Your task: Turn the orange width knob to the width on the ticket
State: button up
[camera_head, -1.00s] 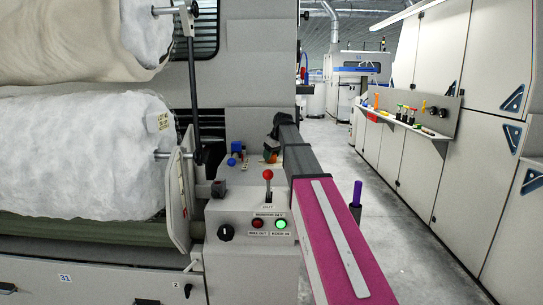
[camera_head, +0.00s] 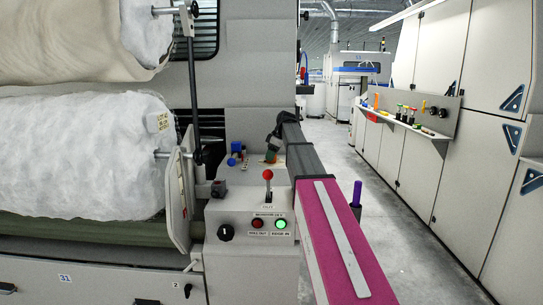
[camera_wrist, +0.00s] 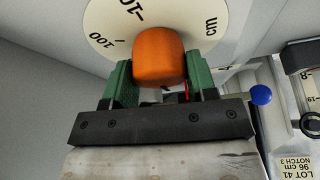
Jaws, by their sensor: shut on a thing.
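The orange width knob (camera_wrist: 158,50) stands out from a round pale dial (camera_wrist: 106,22) in the wrist view. The dial shows "100", a partly covered "10" mark and "cm"; no pointer is visible. My gripper (camera_wrist: 157,68) has its green fingers on both sides of the knob and is shut on it. In the head view, my gripper (camera_head: 273,150) is small beyond the control box, the knob mostly hidden. A ticket (camera_wrist: 297,162) at the lower right of the wrist view reads "LOT 41, 96 cm, NOTCH 3".
A control box (camera_head: 246,215) with a red-topped lever (camera_head: 267,175) and red and green lamps stands left of my arm. A blue ball-ended lever (camera_wrist: 261,95) is right of my gripper.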

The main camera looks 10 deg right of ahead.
jog(key=o, duration=0.9)
jog(key=v, duration=1.1)
jog(key=shift+d, duration=0.1)
jog(key=shift+f, duration=0.1)
